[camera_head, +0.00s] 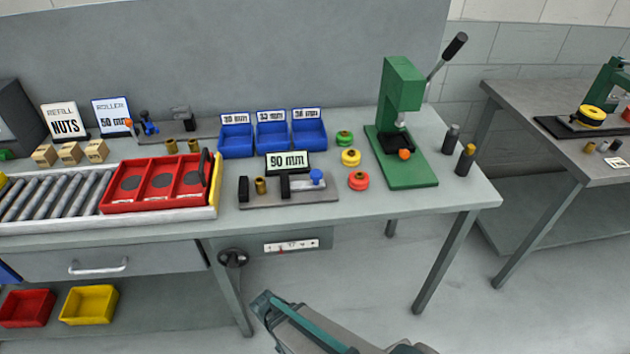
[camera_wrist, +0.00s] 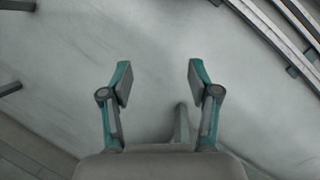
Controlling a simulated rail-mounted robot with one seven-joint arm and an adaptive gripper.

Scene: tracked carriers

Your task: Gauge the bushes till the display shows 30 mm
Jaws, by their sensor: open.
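The gauge (camera_head: 260,197), a grey base with dark upright jaws, stands at the bench's front middle. A brass bush (camera_head: 260,186) stands on it between a black left block and a dark middle jaw (camera_head: 285,187), with small gaps seeming to show. A blue knob (camera_head: 317,176) is at the gauge's right end. Its display (camera_head: 288,162) reads 90 mm. Two more brass bushes (camera_head: 172,147) (camera_head: 193,146) stand behind the red tray. My gripper (camera_wrist: 157,82) is open and empty above bare floor in the wrist view, away from the bench top.
Three labelled blue bins (camera_head: 272,145) stand behind the gauge; their labels are hard to read. A green press (camera_head: 402,120) with a lever stands to the right, beside several coloured round pieces (camera_head: 351,157). A red tray (camera_head: 154,185) sits on the roller conveyor (camera_head: 52,195) at left.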

